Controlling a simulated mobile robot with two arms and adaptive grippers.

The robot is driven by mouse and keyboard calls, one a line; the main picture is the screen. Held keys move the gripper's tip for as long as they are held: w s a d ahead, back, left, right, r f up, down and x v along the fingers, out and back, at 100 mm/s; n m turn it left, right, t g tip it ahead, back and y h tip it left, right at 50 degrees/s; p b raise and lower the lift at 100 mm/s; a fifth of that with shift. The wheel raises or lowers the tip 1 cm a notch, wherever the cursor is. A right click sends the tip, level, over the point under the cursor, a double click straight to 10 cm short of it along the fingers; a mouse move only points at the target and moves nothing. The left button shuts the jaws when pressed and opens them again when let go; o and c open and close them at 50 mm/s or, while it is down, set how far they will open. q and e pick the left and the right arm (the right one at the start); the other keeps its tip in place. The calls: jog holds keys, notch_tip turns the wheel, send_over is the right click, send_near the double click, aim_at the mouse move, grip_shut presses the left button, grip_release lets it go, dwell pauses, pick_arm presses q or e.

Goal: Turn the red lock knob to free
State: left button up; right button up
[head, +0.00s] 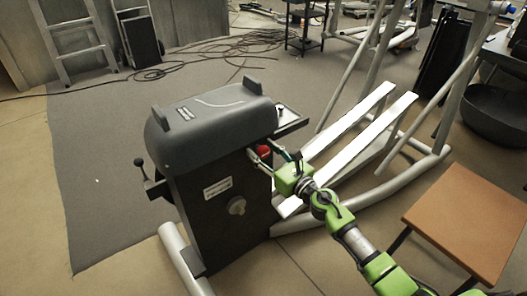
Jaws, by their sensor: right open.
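The red lock knob (263,150) shows on the upper right side of the dark elliptical housing (210,135). My right gripper (263,158) reaches in from the lower right, and its fingers are at the knob. The fingers are spread, with the knob seen between or just behind them; I cannot tell if they touch it. The gripper's green body hides part of the area right of the knob. My left gripper is not in view.
White foot rails (340,125) lie behind my right arm. A brown-topped table (470,222) stands at the right. Cables (230,45) cross the floor behind.

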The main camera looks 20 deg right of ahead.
jog(key=shift+c, duration=0.3)
jog(key=c, duration=1)
jog(key=shift+m, duration=0.4)
jog(key=shift+m+p, duration=0.3)
jog(key=shift+m, duration=1.1)
jog(key=m+p, duration=0.1)
jog(key=m, duration=0.2)
jog(key=shift+d+m, duration=0.15)
jog(key=shift+m, duration=0.15)
jog(key=m+p, duration=0.2)
jog(key=m, duration=0.6)
jog(key=shift+w+d+f+m+p, duration=0.1)
jog(key=shift+m+p, duration=0.2)
jog(key=shift+p, duration=0.1)
pick_arm(q)
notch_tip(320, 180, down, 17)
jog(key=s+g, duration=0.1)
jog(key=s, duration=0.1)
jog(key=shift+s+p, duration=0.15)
jog(key=shift+p, duration=0.2)
pick_arm(e)
jog(key=shift+f+m, duration=0.1)
jog(key=shift+m, duration=1.1)
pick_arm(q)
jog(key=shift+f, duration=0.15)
